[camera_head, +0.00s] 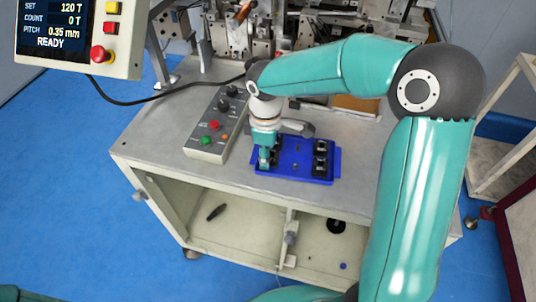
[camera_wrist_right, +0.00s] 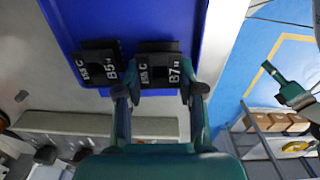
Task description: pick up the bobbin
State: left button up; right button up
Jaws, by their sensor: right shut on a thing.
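A blue tray (camera_head: 300,172) lies on the grey bench and holds several black bobbins. Two of them (camera_head: 320,155) stand in its right part in the head view. In the right wrist view, a bobbin marked B7 (camera_wrist_right: 158,66) sits between the fingers of my right gripper (camera_wrist_right: 160,92), which is shut on it. A bobbin marked B5 (camera_wrist_right: 98,66) stands beside it on the tray. In the head view my right gripper (camera_head: 266,158) points down at the tray's left part and hides most of the held bobbin. A teal arm part, seemingly my left gripper (camera_wrist_right: 285,85), shows at the right wrist view's edge.
A control box (camera_head: 215,125) with buttons and knobs stands left of the tray. The winder machine (camera_head: 300,40) is behind my right arm. A screen panel (camera_head: 80,35) reads READY. A shelf below the bench holds small dark parts.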

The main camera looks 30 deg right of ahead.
notch_tip(320, 180, up, 20)
jog(key=shift+f, duration=0.25)
dwell(0.6)
